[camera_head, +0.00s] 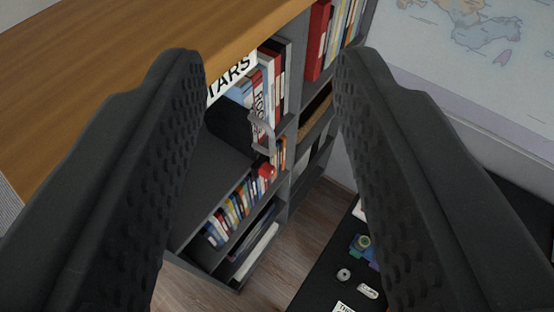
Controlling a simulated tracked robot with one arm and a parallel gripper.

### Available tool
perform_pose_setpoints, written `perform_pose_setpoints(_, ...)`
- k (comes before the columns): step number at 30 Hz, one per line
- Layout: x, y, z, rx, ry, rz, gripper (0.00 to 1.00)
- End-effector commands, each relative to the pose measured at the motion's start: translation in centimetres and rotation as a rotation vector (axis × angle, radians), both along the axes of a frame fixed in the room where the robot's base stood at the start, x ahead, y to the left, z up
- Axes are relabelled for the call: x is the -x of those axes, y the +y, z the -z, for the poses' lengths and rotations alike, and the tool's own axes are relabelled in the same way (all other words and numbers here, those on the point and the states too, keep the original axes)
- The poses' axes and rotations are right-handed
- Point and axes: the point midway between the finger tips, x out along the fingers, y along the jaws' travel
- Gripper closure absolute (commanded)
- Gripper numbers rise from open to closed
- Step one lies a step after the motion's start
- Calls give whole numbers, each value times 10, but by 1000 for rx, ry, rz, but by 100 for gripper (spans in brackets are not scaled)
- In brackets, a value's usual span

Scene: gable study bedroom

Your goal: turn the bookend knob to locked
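The bookend knob appears to be the small red knob (266,170) at the front of a shelf, with a grey curved metal piece (263,134) just above it. I cannot tell its marking or whether it stands at locked. My gripper (268,75) is open, with its two black textured fingers wide apart at left and right. The knob shows in the gap between the fingers, beyond them and apart from them. Nothing is held. A dark rounded shape (229,124) stands beside the upright books, left of the metal piece.
The dark grey bookcase (212,184) holds several books on its shelves. A wooden top (90,75) fills the upper left. A black surface (320,285) with small items lies at lower right. A wall map (480,30) hangs at upper right. Bare wood floor (310,222) shows between.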

Motion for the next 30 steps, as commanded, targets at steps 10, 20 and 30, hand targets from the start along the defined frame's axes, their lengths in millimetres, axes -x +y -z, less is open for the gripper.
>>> perform_pose_setpoints(10,-10,-1,12,-24,35,-5,47)
perform_pose_setpoints(20,-89,-7,150,-306,406,-59,47)
perform_pose_setpoints(30,-132,-9,295,-722,782,-141,47)
